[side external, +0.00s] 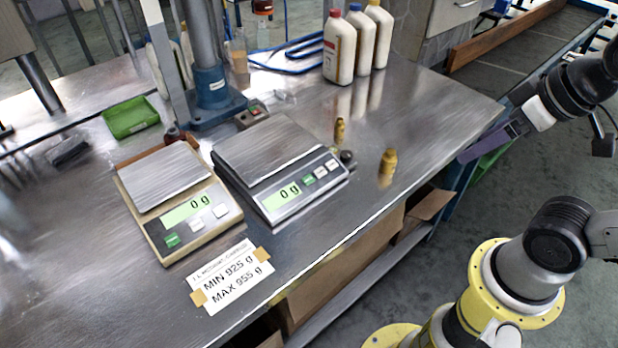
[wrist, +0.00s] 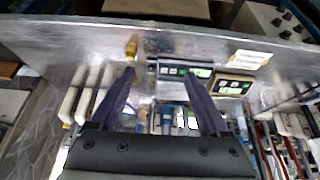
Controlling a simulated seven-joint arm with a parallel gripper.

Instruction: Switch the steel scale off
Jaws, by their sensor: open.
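The grey scale (side external: 282,165) with a brushed steel pan stands on the bench, right of a beige scale (side external: 180,195). Its display (side external: 285,195) is lit green and reads 0 g. In the wrist view the grey scale (wrist: 183,71) shows partly beyond the fingers, left of the beige scale (wrist: 232,86). My gripper (side external: 478,148) is at the right, clear of the bench's right edge and apart from both scales. In the wrist view its purple fingers (wrist: 160,77) are spread and empty.
Two small brass-coloured items (side external: 389,167) stand right of the grey scale, beside a small dark knob (side external: 348,158). Several white bottles (side external: 340,50) stand behind. A weight-limit card (side external: 230,277) lies in front. The bench's right part (side external: 440,115) is clear.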

